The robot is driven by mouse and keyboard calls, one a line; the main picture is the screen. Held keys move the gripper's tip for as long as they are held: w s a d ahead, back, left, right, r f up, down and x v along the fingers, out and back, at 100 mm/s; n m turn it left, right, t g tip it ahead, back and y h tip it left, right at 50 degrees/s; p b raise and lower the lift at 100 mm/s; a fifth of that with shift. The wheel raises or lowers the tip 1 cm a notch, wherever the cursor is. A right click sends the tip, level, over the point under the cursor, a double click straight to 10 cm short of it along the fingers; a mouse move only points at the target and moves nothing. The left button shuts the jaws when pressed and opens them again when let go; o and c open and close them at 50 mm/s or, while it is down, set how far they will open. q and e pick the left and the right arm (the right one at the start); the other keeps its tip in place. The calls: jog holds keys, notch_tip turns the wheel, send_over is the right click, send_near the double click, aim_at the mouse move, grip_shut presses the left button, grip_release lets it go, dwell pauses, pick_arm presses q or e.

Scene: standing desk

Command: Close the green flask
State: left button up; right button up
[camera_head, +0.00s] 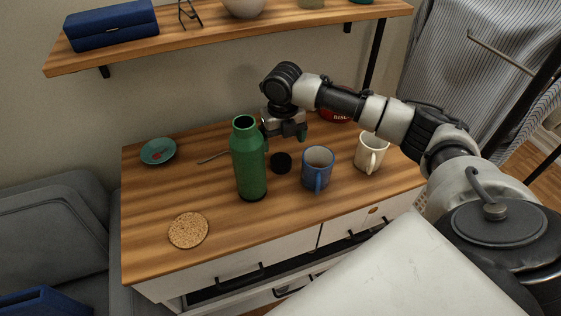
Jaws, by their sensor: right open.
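The green flask (250,167) stands upright on the wooden desk top, and its mouth at the top is open. A round black lid (281,162) lies on the desk just right of the flask. My right gripper (284,134) is open above and slightly behind the black lid, behind and to the right of the flask's neck. Its fingers are partly hidden, and nothing shows between them. My left gripper is not in view.
A blue mug (318,169) and a cream mug (371,153) stand right of the lid. A red object (335,116) is partly behind my right arm. A cork coaster (188,230) and a teal dish (158,151) lie left. A wooden shelf (215,47) hangs above.

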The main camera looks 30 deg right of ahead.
aim_at(282, 161)
jog(key=shift+f, duration=1.35)
jog(key=shift+s+a+f, duration=0.1)
jog(key=shift+a+f, duration=0.05)
jog(key=shift+f, duration=1.15)
jog(key=shift+a+f, duration=0.1)
jog(key=shift+f, duration=1.2)
jog(key=c, duration=1)
